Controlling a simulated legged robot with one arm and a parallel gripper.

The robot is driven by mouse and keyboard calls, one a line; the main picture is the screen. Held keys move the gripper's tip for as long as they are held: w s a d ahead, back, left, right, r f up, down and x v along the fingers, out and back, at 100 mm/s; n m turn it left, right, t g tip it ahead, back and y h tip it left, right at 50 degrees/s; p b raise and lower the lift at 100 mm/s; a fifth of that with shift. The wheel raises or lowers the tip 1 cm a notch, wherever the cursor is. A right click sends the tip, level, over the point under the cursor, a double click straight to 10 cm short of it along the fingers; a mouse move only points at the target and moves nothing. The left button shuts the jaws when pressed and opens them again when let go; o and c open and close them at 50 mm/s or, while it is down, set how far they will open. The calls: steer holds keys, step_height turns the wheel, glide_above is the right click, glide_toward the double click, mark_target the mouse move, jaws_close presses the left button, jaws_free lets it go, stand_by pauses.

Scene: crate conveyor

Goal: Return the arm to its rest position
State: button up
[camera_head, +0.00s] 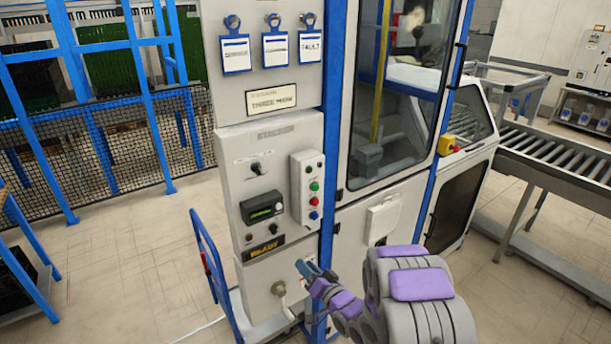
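My arm, grey with purple pads, reaches in from the bottom right of the head view. My gripper (311,270) is small in the picture, at the arm's far end, and shows in front of the lower part of the grey control cabinet (236,180). A pale rotary handle (280,289) on the lower panel is just left of and below the gripper. I cannot tell whether the gripper touches the panel. The fingers are too small to tell open from shut, and nothing is visibly held.
The cabinet carries a button box (307,188), a small display (262,208) and several hanging tags. A glazed booth (400,100) stands right of it, with a roller conveyor (560,165) beyond. A blue cart (214,270) stands at left.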

steer(key=d+n+g+h+b, duration=0.1)
steer(key=d+g+h+b, duration=0.2)
steer(key=d+h, duration=0.4)
steer(key=s+d+r+g+h+b, duration=0.35)
steer(key=s+d, duration=0.45)
steer(key=s, duration=0.3)
steer(key=s+a+r+g+b, duration=0.1)
steer(key=s+g, duration=0.4)
steer(key=s, duration=1.3)
steer(key=s+a+r+g+b, duration=0.1)
steer(key=s+g+b, duration=0.2)
steer(key=s, duration=1.6)
steer(key=shift+g, duration=1.05)
steer(key=shift+d+y, duration=0.15)
steer(key=shift+y, duration=0.1)
